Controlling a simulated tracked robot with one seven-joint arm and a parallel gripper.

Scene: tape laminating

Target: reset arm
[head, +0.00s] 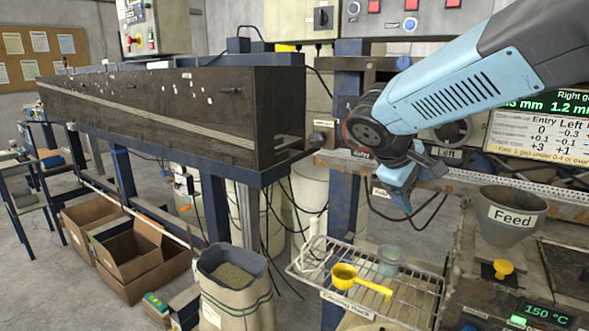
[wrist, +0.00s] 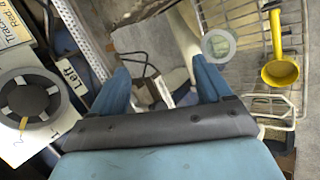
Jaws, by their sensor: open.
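My gripper (wrist: 160,90) is open and empty in the wrist view, with its two blue fingers apart. In the head view my arm comes in from the upper right, and my gripper (head: 402,198) points down above and behind the wire rack. Nothing is held between the fingers. A black dial (wrist: 30,107) marked "2" sits at the left of the wrist view, beside a "Left" label (wrist: 70,76).
A wire rack (head: 420,291) holds a yellow scoop (head: 358,281) and a clear cup (head: 391,258). A grey "Feed" hopper (head: 511,216) stands right. A long dark machine (head: 180,105) fills the left. A sack of pellets (head: 235,295) and cardboard boxes (head: 140,265) are on the floor.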

